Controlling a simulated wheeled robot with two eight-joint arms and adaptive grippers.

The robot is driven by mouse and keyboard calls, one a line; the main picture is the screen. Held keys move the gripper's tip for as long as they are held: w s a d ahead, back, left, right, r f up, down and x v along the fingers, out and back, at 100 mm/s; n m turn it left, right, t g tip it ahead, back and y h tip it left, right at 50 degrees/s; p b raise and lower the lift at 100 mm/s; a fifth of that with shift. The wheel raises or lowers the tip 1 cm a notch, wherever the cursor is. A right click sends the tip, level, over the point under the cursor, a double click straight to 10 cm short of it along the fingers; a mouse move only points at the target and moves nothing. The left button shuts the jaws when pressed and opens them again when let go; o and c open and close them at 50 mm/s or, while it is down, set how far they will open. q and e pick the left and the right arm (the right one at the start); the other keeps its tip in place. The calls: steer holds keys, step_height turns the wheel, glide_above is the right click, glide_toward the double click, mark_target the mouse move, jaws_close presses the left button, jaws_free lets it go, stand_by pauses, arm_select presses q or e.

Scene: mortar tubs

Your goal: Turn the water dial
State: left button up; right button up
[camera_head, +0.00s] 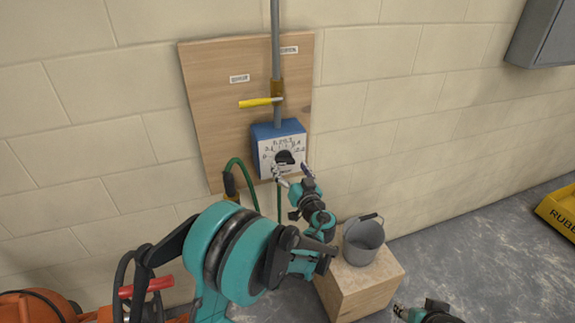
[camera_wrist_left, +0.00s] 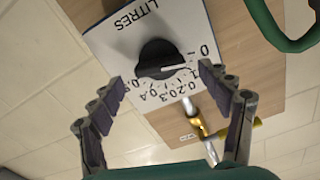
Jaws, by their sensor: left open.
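The water dial is a black round knob (camera_head: 285,157) on the white scaled face of a blue box (camera_head: 266,133) on the wall board. In the left wrist view the knob (camera_wrist_left: 160,58) shows whole, and its white pointer line points right, near the 0 end of the scale. My left gripper (camera_head: 293,174) is just below and in front of the dial face. In the left wrist view its fingers (camera_wrist_left: 172,92) are spread wide and empty, with the knob ahead between them and apart from both. My right gripper (camera_head: 399,309) shows only partly at the bottom edge.
A grey pipe (camera_head: 276,45) with a yellow lever valve (camera_head: 260,102) runs into the box top. A green hose (camera_head: 240,168) hangs at its left. A grey bucket (camera_head: 362,243) stands on a wooden block (camera_head: 365,285) below. A yellow tub (camera_head: 560,212) lies far right.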

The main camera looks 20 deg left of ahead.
mark_target(285, 158)
arm_select(q)
steer(key=shift+x, duration=1.25)
steer(key=c, duration=1.2)
steer(key=shift+o, duration=0.2)
steer(key=m+b, duration=0.1)
steer(key=m, duration=0.4)
steer(key=shift+d+m, duration=0.1)
steer(key=shift+m, duration=0.2)
steer(key=m+b, duration=0.1)
steer(key=m, duration=0.5)
steer(key=shift+d+f, duration=0.1)
steer(key=shift+f, duration=0.05)
